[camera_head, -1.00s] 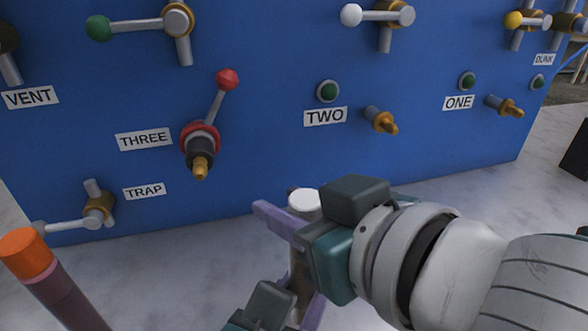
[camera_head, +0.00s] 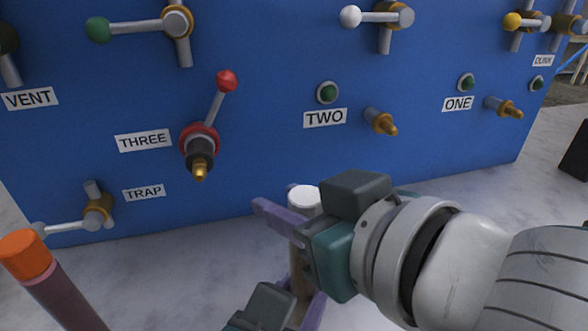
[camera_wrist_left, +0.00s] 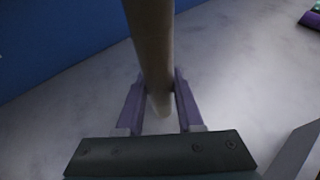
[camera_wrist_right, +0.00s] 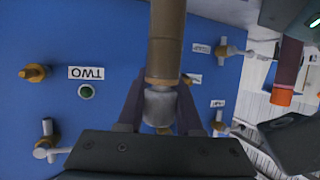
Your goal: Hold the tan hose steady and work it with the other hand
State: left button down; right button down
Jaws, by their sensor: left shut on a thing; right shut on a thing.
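The tan hose (camera_head: 299,284) stands roughly upright in front of the blue panel, with a pale end (camera_head: 304,196) at its top. My right gripper (camera_head: 300,228) is shut around it just below that end. My left gripper (camera_head: 303,292) is lower and shut around the hose, partly cut off by the picture's bottom edge. In the left wrist view the hose (camera_wrist_left: 152,45) runs between the purple fingers. In the right wrist view the hose (camera_wrist_right: 166,40) has a grey collar (camera_wrist_right: 160,106) between the fingers. My right arm hides part of the hose in the head view.
The blue panel (camera_head: 265,140) carries labelled fittings: brass nozzles at TWO (camera_head: 381,121) and ONE (camera_head: 504,106), and a dark, red-ringed fitting at THREE (camera_head: 200,152) with a red-knobbed lever. A maroon hose with an orange end (camera_head: 26,256) stands at the near left.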

jog(key=shift+r, duration=0.45)
jog(key=shift+r, duration=2.15)
jog(key=shift+r, duration=0.1)
jog(key=shift+r, duration=1.45)
pick_arm(q)
jog(key=shift+c, duration=2.3)
grip_release()
